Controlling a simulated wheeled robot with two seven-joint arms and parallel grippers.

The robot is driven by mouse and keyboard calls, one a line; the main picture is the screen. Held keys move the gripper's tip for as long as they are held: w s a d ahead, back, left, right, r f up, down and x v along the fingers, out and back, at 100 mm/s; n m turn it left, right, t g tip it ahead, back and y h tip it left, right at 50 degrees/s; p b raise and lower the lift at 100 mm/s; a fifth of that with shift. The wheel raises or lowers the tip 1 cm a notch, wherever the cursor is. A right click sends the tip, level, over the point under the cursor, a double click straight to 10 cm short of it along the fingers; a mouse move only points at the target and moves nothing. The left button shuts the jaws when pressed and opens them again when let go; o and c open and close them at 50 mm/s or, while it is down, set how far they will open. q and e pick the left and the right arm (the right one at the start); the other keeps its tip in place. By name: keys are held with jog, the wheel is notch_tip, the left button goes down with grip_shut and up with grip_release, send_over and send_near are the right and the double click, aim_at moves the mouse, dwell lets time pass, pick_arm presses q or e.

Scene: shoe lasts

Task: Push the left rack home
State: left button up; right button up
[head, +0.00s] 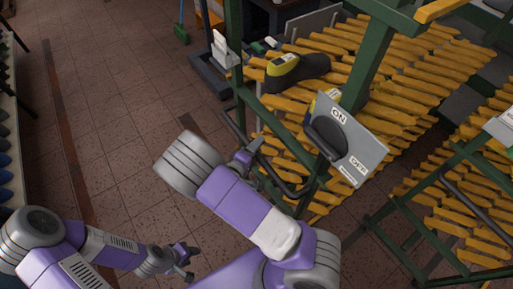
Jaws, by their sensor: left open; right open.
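The left rack is a green frame (237,40) on legs, with tiers of yellow wooden slats (420,75), in the middle and upper right of the head view. A dark curved handle bar (283,189) sticks out on its near left side. My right gripper (252,157) is open beside this bar; I cannot tell whether it touches it. My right arm hides part of the rack's lower near side. My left gripper (186,262) is open and empty over the floor at lower left, away from the rack.
A second green rack (455,165) with yellow slats stands at right. Tiled floor (110,100) is clear at left; a shelf (22,120) lines the left edge.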

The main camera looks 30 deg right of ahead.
jog(key=shift+d, duration=0.1)
grip_shut()
jog(key=shift+w, duration=0.1)
dwell(0.3)
